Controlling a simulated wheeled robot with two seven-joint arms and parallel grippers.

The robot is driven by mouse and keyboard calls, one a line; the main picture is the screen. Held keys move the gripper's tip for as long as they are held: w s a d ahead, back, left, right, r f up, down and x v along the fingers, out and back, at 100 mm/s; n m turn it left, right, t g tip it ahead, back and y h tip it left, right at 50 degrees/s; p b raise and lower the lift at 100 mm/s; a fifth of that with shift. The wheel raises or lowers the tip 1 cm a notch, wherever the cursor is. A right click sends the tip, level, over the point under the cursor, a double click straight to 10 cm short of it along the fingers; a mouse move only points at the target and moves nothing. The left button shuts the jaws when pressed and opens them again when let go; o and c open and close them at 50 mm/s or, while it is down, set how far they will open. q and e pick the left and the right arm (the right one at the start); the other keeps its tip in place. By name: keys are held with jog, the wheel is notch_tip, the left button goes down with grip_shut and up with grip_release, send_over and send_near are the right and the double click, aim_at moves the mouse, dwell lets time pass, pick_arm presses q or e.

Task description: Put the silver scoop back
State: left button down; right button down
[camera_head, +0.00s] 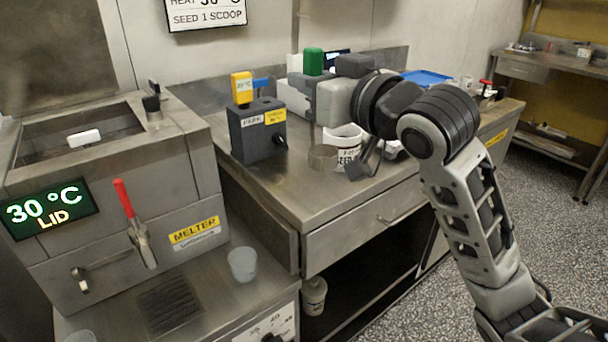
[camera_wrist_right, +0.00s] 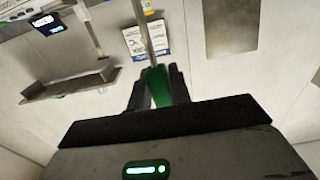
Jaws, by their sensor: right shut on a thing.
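My right gripper (camera_head: 312,80) is shut on a green handle, which stands up from its jaws in the head view. In the right wrist view the jaws (camera_wrist_right: 158,78) close on the same green handle, and a thin metal shaft runs from it. I take this for the silver scoop (camera_wrist_right: 148,38). In the head view a metal cup shape (camera_head: 323,157) shows below the gripper, beside a white labelled tub (camera_head: 346,143); it looks like the scoop's bowl. My wrist hides part of this area. My left gripper is not in view.
A dark holder (camera_head: 256,132) with yellow and blue handles stands left of the tub on the steel bench (camera_head: 300,202). The melter (camera_head: 165,207), with a red-handled lever, is at left. A blue tray (camera_head: 428,77) lies behind my arm. The bench front is clear.

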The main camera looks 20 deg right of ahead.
pick_arm(q)
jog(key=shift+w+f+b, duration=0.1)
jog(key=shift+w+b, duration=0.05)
jog(key=shift+b, duration=0.4)
pick_arm(e)
jog(key=w+d+f, duration=0.1)
jog(key=w+f, duration=1.1)
jog(key=w, duration=0.1)
jog(key=shift+d+f, duration=0.3)
jog(key=shift+f, duration=0.1)
jog(key=c, duration=1.3)
grip_release()
jog(key=v, duration=1.2)
